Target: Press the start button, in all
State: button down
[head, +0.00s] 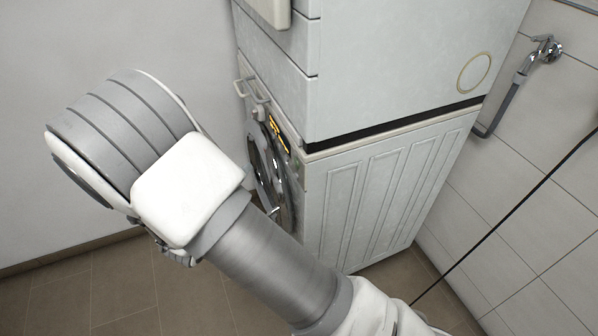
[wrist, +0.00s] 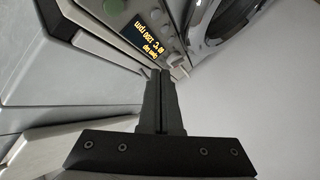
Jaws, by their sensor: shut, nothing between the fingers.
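The front control panel of the lower machine (head: 362,190) is seen in the wrist view, with a lit display (wrist: 141,30) whose text is upside down. A pale round button (wrist: 174,59) sits on the panel near the display, and a greenish round button (wrist: 112,6) is at its other end. I cannot read which one is the start button. My gripper (wrist: 159,73) is shut and empty, its fingertips close to the panel beside the pale button. Whether they touch it I cannot tell. In the head view my gripper is not visible.
A second machine (head: 400,60) is stacked on top. The lower machine's round door (wrist: 222,20) is beside the panel, at upper right in the wrist view. A wall tap with a grey hose (head: 520,80) is at right. A plain wall (head: 120,40) and tiled floor (head: 110,285) are at left.

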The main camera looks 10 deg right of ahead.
aim_at(296, 163)
jog(key=shift+s+d+f+n+t+h+b, duration=0.15)
jog(key=shift+s+f+h, duration=0.05)
jog(key=shift+s+f, duration=0.25)
jog(key=shift+s+d+f+n+t+h+b, duration=0.1)
jog(key=shift+s+f+n+t+h+b, duration=0.1)
jog(key=shift+s+f, duration=0.2)
jog(key=shift+d, duration=0.1)
jog(key=w+d+b, duration=0.1)
jog(key=w+d, duration=0.1)
jog(key=d, duration=0.6)
jog(key=shift+w+d, duration=0.15)
jog(key=shift+w, duration=0.1)
jog(key=shift+d, duration=0.1)
dwell(1.5)
jog(key=shift+w+d, duration=0.1)
jog(key=shift+d, duration=0.2)
jog(key=shift+w+d, duration=0.1)
jog(key=shift+d, duration=0.25)
dwell(0.5)
jog(key=shift+a, duration=0.15)
jog(key=shift+s+a+p, duration=0.2)
jog(key=shift+a+p, duration=0.15)
jog(key=shift+a, duration=0.25)
